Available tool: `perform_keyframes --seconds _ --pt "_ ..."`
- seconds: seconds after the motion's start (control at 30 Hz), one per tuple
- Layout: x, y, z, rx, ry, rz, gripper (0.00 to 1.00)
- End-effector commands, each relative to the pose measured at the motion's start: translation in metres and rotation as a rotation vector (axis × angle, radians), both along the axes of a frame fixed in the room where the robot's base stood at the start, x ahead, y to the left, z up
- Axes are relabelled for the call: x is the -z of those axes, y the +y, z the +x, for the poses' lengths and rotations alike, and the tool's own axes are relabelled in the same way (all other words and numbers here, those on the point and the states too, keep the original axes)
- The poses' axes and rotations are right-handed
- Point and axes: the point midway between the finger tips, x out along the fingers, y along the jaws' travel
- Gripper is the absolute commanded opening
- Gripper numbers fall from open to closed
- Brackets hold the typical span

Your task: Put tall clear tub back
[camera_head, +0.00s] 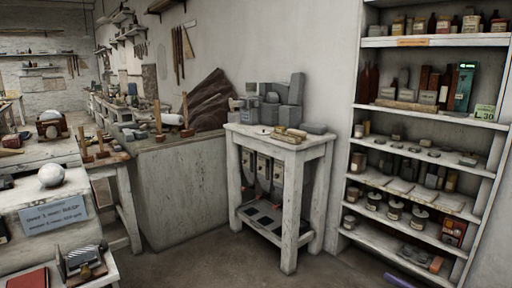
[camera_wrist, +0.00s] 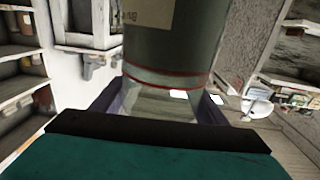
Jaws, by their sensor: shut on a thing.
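The tall clear tub (camera_wrist: 165,55) fills the upper middle of the wrist view. It is a see-through, grey-green cylinder with a red ring near its lower end and a pale label higher up. Its top is cut off by the frame. My gripper (camera_wrist: 160,103) is shut on it, with a dark purple finger at each side of its lower part. The dark bar and teal body of my gripper cover the bottom of the wrist view. I cannot make out the tub or my gripper in the head view.
A white shelf unit (camera_head: 428,108) with bottles, tins and jars stands at the right. A worn white side table (camera_head: 287,148) holding grey blocks stands in the middle. A cluttered workbench (camera_head: 185,190) runs along the left. A white ball (camera_head: 52,175) sits at lower left. Bare floor (camera_head: 200,262) lies in front.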

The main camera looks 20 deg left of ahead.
Motion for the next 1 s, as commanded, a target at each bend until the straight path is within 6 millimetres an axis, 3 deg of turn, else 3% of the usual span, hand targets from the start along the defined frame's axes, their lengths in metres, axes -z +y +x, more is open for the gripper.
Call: perform_keyframes --seconds 0.03,0.3,1.0 --pt "-0.013 0.002 0.0 0.0 0.001 0.001 0.2" --pt "-0.028 0.007 -0.001 0.001 0.001 0.0 0.2" --pt "-0.028 0.007 -0.001 0.001 0.001 0.0 0.2"
